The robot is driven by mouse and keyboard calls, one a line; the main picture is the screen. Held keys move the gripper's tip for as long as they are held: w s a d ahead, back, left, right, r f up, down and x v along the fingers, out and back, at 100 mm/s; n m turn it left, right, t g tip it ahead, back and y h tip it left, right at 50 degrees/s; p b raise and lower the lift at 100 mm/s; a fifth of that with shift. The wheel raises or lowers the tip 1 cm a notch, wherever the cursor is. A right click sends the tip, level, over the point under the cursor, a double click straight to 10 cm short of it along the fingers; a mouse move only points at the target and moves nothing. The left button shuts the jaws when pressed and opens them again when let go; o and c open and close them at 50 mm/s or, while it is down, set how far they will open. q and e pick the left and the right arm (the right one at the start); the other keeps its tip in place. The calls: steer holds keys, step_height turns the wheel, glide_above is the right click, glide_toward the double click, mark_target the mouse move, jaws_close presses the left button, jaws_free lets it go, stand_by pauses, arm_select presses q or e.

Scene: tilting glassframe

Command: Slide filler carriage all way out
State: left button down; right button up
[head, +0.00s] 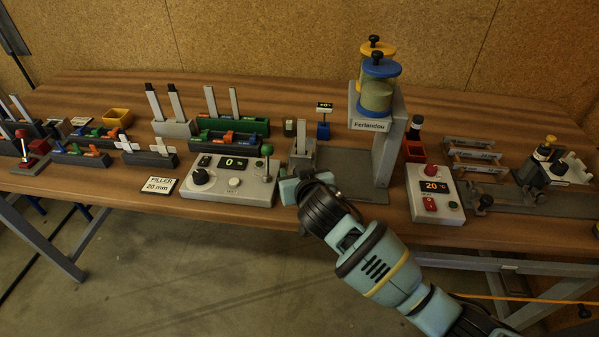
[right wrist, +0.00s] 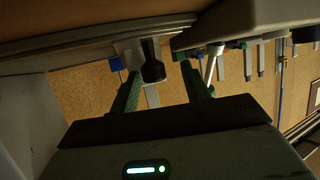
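The filler stand (head: 390,135) is a grey frame with blue- and yellow-lidded canisters (head: 377,92) on top. Its grey base plate (head: 345,168) lies on the bench, with a small grey block with upright plates (head: 302,153) at its left end; this looks like the carriage. My right gripper (head: 290,188) is in front of this block, at the bench's front edge. In the right wrist view its two green fingers (right wrist: 161,88) are apart, with a dark knob (right wrist: 152,65) between their tips. I cannot tell if they touch it. My left gripper is out of view.
A control box with a green-ball lever (head: 232,180) stands close left of my right gripper, beside a "FILLER 20 mm" sign (head: 158,186). A 20 °C control box (head: 434,195) stands right of the stand. Racks and trays fill the bench's left.

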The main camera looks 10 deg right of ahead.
steer(key=shift+d, duration=0.1)
steer(key=v, duration=0.6)
steer(key=shift+s+r+p, duration=0.2)
steer(key=shift+s+p, duration=0.15)
steer(key=shift+s+r, duration=0.2)
steer(key=shift+s, duration=0.3)
